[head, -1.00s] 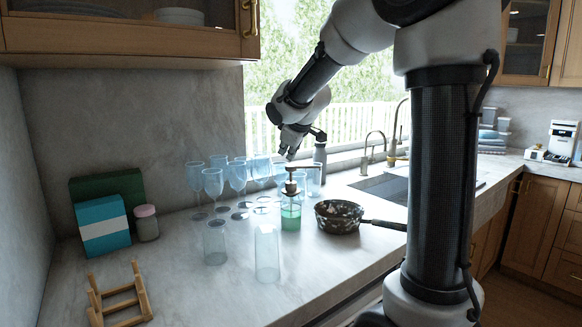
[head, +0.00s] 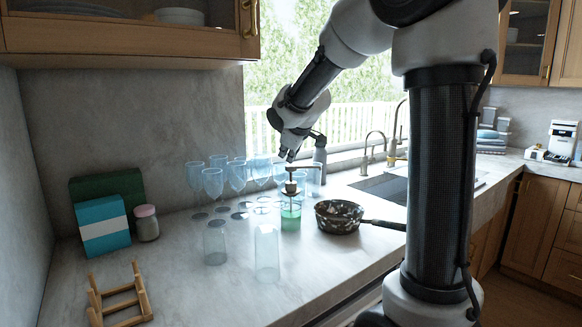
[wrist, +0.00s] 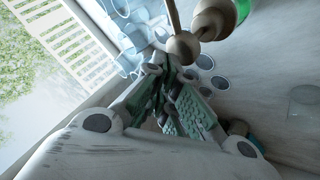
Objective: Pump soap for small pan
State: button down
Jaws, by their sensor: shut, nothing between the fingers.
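The soap dispenser (head: 291,216) stands upright on the counter, a clear bottle with green soap and a tall pump top. The small pan (head: 335,222) is dark and speckled, just right of the dispenser, its handle pointing right. My gripper (head: 289,156) is shut and empty, pointing down just above the pump top. In the wrist view, my gripper (wrist: 168,72) shows closed fingers beside the pump's rounded head (wrist: 184,46), with green soap (wrist: 243,8) at the top edge. Whether the fingers touch the pump I cannot tell.
Several blue-tinted wine glasses (head: 213,182) stand left of and behind the dispenser. Two clear tumblers (head: 266,253) stand in front. Boxes (head: 103,226), a lidded jar (head: 146,224) and a wooden rack (head: 120,302) are at left. The sink (head: 385,187) lies right behind the pan.

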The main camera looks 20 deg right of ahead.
jog(key=shift+f, duration=1.05)
dwell(0.9)
jog(key=shift+r, duration=1.5)
jog(key=shift+r, duration=2.5)
